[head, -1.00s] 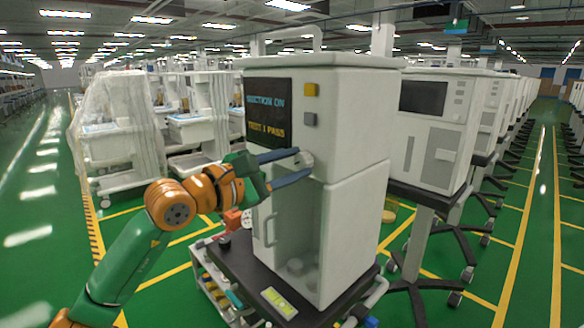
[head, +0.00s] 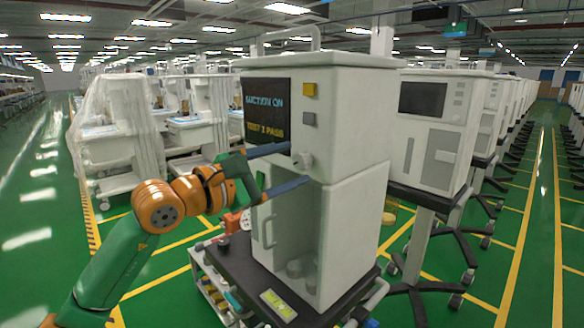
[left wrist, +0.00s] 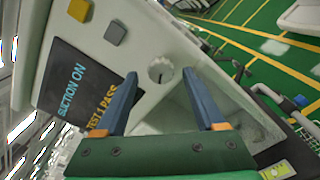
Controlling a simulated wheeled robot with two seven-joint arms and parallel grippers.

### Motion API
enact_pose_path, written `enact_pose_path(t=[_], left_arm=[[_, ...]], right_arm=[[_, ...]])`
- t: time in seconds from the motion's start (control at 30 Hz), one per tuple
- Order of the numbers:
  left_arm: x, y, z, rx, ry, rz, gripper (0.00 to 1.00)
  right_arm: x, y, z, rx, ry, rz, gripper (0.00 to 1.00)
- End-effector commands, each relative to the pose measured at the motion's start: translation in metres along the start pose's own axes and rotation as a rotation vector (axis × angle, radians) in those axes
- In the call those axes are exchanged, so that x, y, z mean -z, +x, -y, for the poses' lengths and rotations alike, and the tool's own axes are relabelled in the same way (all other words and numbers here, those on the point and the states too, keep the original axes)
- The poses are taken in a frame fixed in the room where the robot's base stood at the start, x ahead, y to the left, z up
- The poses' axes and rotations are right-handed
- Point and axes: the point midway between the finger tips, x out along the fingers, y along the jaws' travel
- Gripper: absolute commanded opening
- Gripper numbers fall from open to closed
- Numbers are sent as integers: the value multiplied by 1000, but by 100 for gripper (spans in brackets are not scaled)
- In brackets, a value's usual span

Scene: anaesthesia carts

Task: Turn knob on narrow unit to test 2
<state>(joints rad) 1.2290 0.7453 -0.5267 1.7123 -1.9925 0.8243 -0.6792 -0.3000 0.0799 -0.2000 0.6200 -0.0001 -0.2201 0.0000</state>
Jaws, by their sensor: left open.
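The narrow unit (head: 345,110) is a tall white cabinet on a dark cart base. Its dark screen (head: 267,110) reads "SUCTION ON" and "TEST 1 PASS". The pale round knob (head: 303,160) sits below the grey button, right of the screen's lower corner; in the left wrist view the knob (left wrist: 160,70) shows a dark mark on its face. My left gripper (head: 298,165) is open, its blue fingers in front of the panel, one higher and one lower than the knob. In the left wrist view the knob lies between and beyond the fingertips, with no clear contact. My right gripper is not in view.
A yellow button (head: 309,90) and a grey button (head: 309,120) sit above the knob. An open bay with a handle (head: 267,232) is below. Another white unit (head: 432,130) stands close on the right. Plastic-covered carts (head: 115,130) stand at the left.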

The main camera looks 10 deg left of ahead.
Motion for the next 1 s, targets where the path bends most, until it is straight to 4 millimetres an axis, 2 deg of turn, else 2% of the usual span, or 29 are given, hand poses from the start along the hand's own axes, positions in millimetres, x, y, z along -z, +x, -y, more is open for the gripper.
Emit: enact_pose_path(t=[0.03,0.1,0.2,0.3,0.77,0.87,0.9,0.93,0.97,1.0], left_arm=[[6,-11,5,-3,7,-2,72],[6,-27,5,-3,6,-3,72],[5,-45,4,-3,5,-3,72],[3,-56,3,0,4,-3,72],[-1,-56,6,10,-14,16,72],[-20,-45,37,73,-166,169,72],[-36,-42,56,114,-318,291,72],[-48,-43,68,139,-465,391,72],[-57,-46,75,155,-636,490,72],[-62,-53,76,153,-890,612,72]], right_arm=[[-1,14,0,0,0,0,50],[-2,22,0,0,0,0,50],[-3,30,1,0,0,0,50],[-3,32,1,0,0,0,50],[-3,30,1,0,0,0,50],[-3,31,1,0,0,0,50],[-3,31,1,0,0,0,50],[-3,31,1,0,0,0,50],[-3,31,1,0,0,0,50],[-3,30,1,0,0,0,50]])
